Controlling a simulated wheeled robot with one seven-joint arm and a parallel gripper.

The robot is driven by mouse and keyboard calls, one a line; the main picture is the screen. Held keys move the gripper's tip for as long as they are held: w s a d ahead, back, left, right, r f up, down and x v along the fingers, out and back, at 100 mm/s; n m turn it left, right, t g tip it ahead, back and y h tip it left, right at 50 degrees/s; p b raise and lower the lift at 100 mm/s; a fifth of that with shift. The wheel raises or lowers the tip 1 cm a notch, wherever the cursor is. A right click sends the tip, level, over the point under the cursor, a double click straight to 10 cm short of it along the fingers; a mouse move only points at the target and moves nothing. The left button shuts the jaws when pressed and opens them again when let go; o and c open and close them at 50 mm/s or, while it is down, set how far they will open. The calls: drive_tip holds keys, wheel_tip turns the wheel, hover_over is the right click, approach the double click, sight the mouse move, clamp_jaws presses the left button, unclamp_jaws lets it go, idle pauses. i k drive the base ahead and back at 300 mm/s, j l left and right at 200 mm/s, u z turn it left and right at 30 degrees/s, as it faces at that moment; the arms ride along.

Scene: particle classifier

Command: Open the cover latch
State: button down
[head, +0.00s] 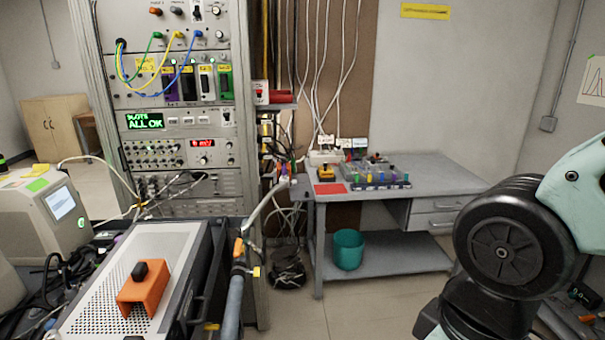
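A white perforated cover (160,245) lies over a dark-framed box at the lower left. On it sits an orange bracket (142,291) with a black knob (139,270) on top. A smaller orange piece (239,249) shows at the right of the box, by a grey pipe. I cannot tell which of these parts is the cover latch. The cover looks closed over the box. My arm shows at the right edge, well apart from the cover. My gripper is not in view.
A tall equipment rack (180,180) with cables stands behind the box. A grey workbench (440,181) is at the middle right, with a teal bin (348,250) on its lower shelf. The floor (350,312) between box and arm is clear. A beige machine (45,215) stands at left.

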sight(293, 164)
drive_tip(key=i+l, duration=0.25)
drive_tip(key=i, duration=0.25)
drive_tip(key=i+l+u, duration=0.15)
drive_tip(key=i, duration=0.4)
drive_tip(key=i+l, duration=0.35)
drive_tip(key=i, duration=0.15)
drive_tip(key=i+l+u, duration=0.15)
drive_tip(key=i+l, duration=0.15)
drive_tip(key=i, duration=1.75)
drive_tip(key=u, duration=0.05)
